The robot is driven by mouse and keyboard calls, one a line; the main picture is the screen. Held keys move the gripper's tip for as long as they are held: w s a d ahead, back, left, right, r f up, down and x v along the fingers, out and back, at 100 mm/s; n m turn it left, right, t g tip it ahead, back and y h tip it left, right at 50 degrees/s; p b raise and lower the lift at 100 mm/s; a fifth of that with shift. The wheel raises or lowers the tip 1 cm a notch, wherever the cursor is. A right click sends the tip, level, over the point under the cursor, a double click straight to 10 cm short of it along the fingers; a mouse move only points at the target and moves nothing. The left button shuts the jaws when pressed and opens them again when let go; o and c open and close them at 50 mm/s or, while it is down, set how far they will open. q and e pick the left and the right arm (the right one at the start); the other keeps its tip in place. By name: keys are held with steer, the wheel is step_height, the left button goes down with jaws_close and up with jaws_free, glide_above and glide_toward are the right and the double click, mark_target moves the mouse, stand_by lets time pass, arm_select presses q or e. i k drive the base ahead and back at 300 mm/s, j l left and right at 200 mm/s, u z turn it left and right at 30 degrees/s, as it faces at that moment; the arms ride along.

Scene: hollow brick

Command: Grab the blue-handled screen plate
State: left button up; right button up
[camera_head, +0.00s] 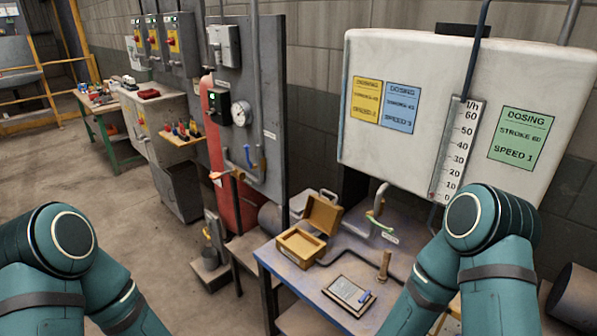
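My two teal arms show at the lower left and lower right, and the right arm is close to the table's right side. Neither gripper is in view, so what they hold cannot be seen.
An open yellow-brown box (303,244) stands behind the plate on the table. A brass-coloured post (384,265) and a pipe with a green handle (377,222) rise nearby. A large white dosing tank (420,130) hangs above. The floor (150,235) at left is clear.

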mark_target(356, 297)
steer(key=j, duration=0.25)
steer(key=i+j, duration=0.15)
steer(key=j+z, duration=0.15)
steer(key=z, duration=0.2)
steer(key=j+z, duration=0.15)
steer(key=z, duration=0.2)
steer(key=j+z, duration=0.2)
steer(key=z, duration=0.15)
